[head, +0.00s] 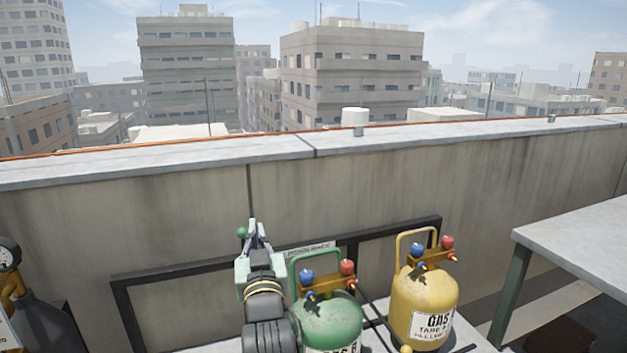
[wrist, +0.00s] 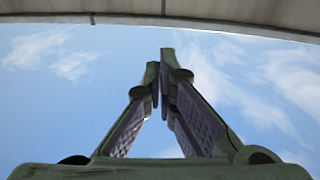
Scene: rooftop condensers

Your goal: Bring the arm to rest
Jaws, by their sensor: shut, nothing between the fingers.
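My arm rises at the bottom middle of the head view, and my gripper (head: 252,222) points up in front of the parapet wall. In the wrist view my gripper (wrist: 161,65) has its fingertips together, with nothing between them and sky behind. In the head view a green gas cylinder (head: 328,318) stands just right of my arm, partly cut off by the frame. A yellow gas cylinder (head: 410,292) stands further right. My arm overlaps the left side of the green cylinder in the picture; I cannot tell the gap.
A concrete parapet (head: 180,215) runs behind, with a dark frame (head: 180,272) in front of it. A grey table (head: 580,240) stands at the right. A dark cylinder with a gauge (head: 38,325) is at the lower left. Open air lies above the parapet.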

